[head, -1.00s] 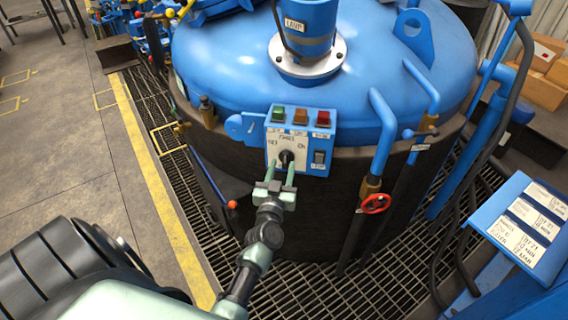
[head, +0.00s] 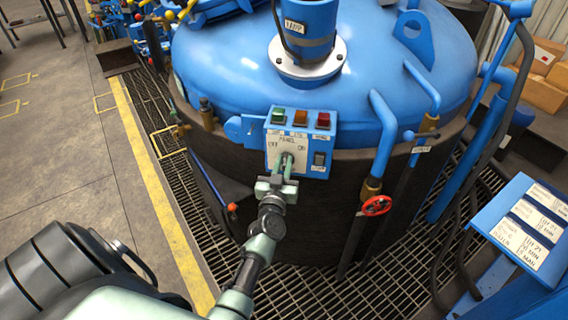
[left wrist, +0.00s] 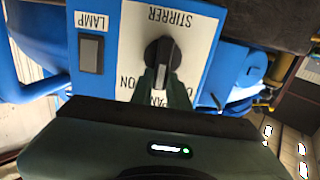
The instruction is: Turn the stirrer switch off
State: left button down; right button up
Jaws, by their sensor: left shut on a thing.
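The stirrer switch is a black rotary knob (left wrist: 158,52) on a white plate marked STIRRER, with a pale stripe on its near side in the left wrist view. In the head view the fingers mostly hide the knob. My right gripper is not in view.
Green, amber and red buttons (head: 300,119) line the panel top. A lamp switch (head: 319,160) is at its lower right. A red valve wheel (head: 376,206) and blue pipes stand right of it. A blue label stand (head: 490,228) is at far right. Grating lies below.

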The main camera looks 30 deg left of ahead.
pick_arm(q)
jog(key=shift+s+a+f+n, duration=0.15)
jog(key=shift+a+n, duration=0.1)
jog(key=shift+n, duration=1.2)
jog(key=shift+s+a+f+n, duration=0.1)
jog(key=shift+a+n, duration=0.1)
jog(key=shift+n, duration=1.3)
jog(key=shift+s+a+f+n, duration=0.15)
jog(key=shift+a+n, duration=0.1)
jog(key=shift+n, duration=1.2)
jog(key=shift+w, duration=0.1)
jog(key=c, duration=1.4)
grip_release()
jog(key=shift+o, duration=0.2)
jog(key=b+v, duration=0.1)
jog(key=v, duration=0.6)
jog(key=shift+s, duration=0.4)
jog(key=shift+d, duration=0.1)
